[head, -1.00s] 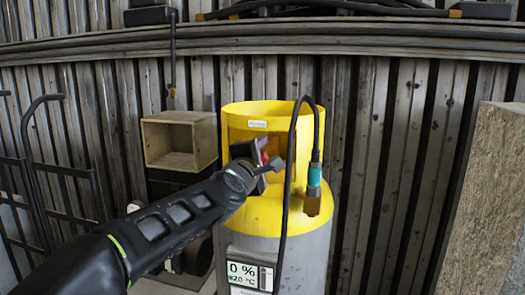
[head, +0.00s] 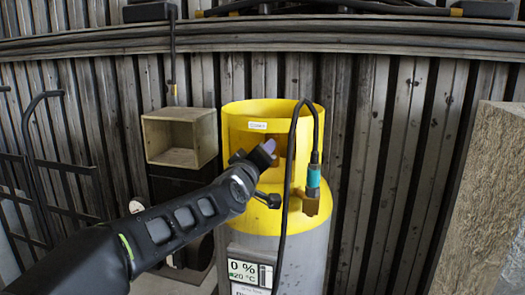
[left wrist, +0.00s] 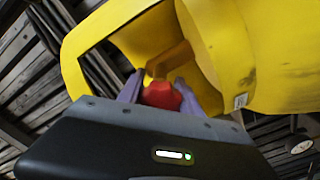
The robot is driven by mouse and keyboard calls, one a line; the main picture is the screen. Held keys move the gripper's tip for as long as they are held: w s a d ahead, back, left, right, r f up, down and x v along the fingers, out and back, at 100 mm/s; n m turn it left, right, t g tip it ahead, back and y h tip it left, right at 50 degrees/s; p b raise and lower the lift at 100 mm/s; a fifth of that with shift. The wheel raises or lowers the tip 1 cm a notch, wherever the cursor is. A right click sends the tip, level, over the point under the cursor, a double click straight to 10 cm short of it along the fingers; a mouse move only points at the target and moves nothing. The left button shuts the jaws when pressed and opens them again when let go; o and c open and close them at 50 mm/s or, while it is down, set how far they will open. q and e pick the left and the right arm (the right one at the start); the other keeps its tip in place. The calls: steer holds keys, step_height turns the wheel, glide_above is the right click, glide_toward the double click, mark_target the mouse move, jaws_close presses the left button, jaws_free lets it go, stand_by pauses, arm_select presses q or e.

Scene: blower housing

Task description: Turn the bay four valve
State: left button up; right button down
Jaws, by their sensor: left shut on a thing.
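The yellow-topped tank (head: 310,215) stands against the ribbed wall, with an open yellow collar (head: 240,115) around its top. The red valve knob (left wrist: 162,96) sits inside the collar opening in the left wrist view. My left gripper (left wrist: 158,86) has its two purple fingers on either side of the knob and is shut on it. In the head view my left gripper (head: 264,152) reaches into the collar opening, its wrist rolled, and hides the knob. My right gripper is in neither view.
A black hose (head: 290,150) loops over the collar to a teal fitting (head: 313,178) right of my gripper. A display (head: 248,272) on the tank reads 0 % and 20 °C. A wooden box (head: 180,138) stands left, a rough block (head: 495,195) right.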

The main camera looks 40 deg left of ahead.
arm_select(q)
steer(key=shift+f+m+p, duration=0.15)
steer(key=shift+m+p, duration=0.15)
steer(key=shift+m, duration=1)
steer(key=o, duration=1.4)
steer(key=shift+c, duration=0.2)
steer(key=shift+s, duration=0.1)
steer(key=b+v, duration=0.2)
steer(key=v, duration=0.5)
steer(key=shift+s+d, duration=0.15)
steer(key=shift+s, duration=0.15)
